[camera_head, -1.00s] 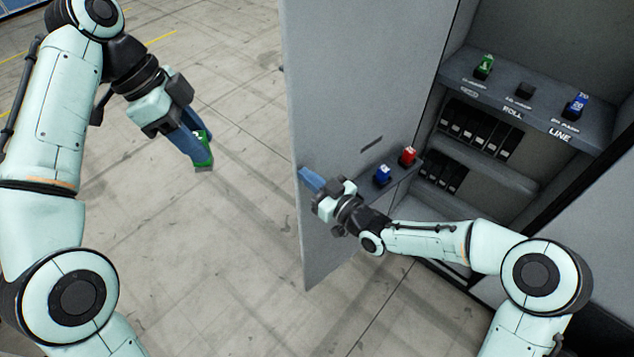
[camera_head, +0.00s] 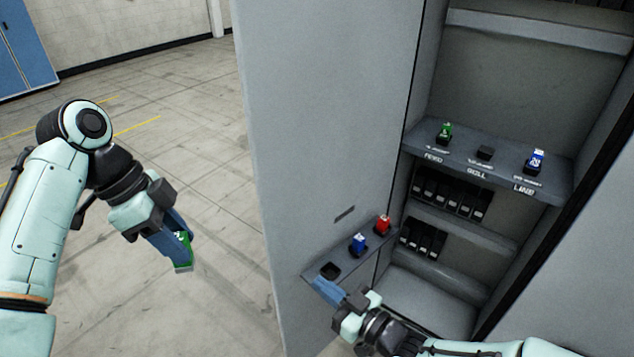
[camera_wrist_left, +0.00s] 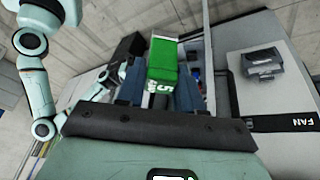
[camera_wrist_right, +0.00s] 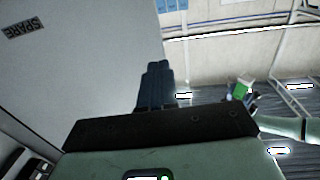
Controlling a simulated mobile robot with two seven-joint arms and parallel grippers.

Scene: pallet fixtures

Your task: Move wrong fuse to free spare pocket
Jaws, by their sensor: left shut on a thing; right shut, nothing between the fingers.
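My left gripper (camera_head: 176,243) is shut on a green fuse (camera_head: 184,255), held in the air left of the cabinet door. The green fuse fills the jaws in the left wrist view (camera_wrist_left: 162,62). My right gripper (camera_head: 328,290) is shut and empty, just in front of the door shelf (camera_head: 318,262). That shelf has an empty dark pocket (camera_head: 330,270) at its left end, a blue fuse (camera_head: 358,243) in the middle and a red fuse (camera_head: 382,225) at the right. In the right wrist view the closed fingers (camera_wrist_right: 155,88) show nothing between them.
The inside shelf (camera_head: 560,185) holds a green fuse (camera_head: 445,132) at FEED, an empty socket (camera_head: 485,153) at ROLL and a blue fuse (camera_head: 536,160) at LINE. Rows of black modules (camera_head: 448,192) sit below. The open door (camera_head: 320,120) stands between the arms; the floor at left is clear.

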